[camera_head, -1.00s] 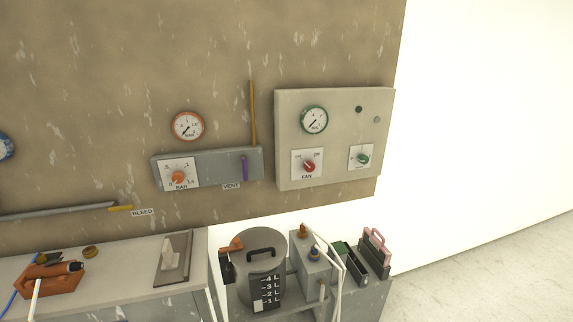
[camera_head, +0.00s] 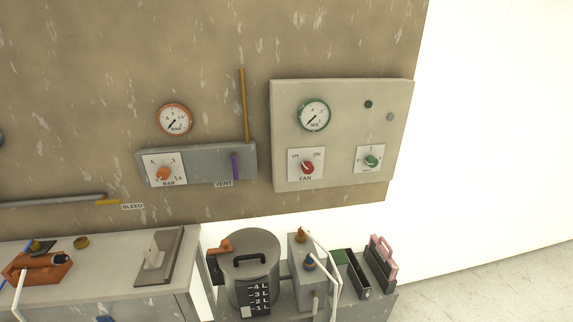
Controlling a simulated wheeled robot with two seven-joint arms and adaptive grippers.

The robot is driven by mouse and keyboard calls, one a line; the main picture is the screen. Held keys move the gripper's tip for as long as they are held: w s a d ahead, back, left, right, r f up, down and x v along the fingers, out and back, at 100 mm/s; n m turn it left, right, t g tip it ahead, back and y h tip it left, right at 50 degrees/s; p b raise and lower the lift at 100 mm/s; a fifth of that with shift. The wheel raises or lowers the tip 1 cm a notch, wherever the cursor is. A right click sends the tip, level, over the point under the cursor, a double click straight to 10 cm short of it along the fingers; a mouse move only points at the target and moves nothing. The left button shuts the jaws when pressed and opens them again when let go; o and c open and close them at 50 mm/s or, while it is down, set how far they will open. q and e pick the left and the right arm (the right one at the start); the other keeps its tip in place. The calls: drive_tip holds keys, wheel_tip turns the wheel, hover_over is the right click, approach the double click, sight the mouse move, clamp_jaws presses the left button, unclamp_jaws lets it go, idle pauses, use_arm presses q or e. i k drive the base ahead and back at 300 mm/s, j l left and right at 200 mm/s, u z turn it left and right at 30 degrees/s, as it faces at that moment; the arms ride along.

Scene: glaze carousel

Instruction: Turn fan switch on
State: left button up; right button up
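The fan switch (camera_head: 308,168) is a red rotary knob on a white plate marked OFF at left, ON at right and FAN below. Its pointer appears tilted toward the upper left, on the OFF side. It sits at the lower left of a pale grey control panel (camera_head: 340,99) on the wall. A green-rimmed gauge (camera_head: 313,115) is above it, with its needle toward the lower left. Neither of my grippers shows in the head view.
A green knob (camera_head: 371,161) is right of the fan switch. A grey panel (camera_head: 200,166) with an orange BAR knob (camera_head: 163,174) and purple VENT lever (camera_head: 236,166) is at left. A lidded pot (camera_head: 250,262) and a bench (camera_head: 95,290) stand below.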

sight(307, 167)
drive_tip(key=i+l+u, duration=0.25)
drive_tip(key=l+u, duration=0.25)
drive_tip(key=l, duration=0.25)
drive_tip(key=i+l+u, duration=0.15)
drive_tip(key=l+u, duration=0.15)
drive_tip(key=l, duration=0.1)
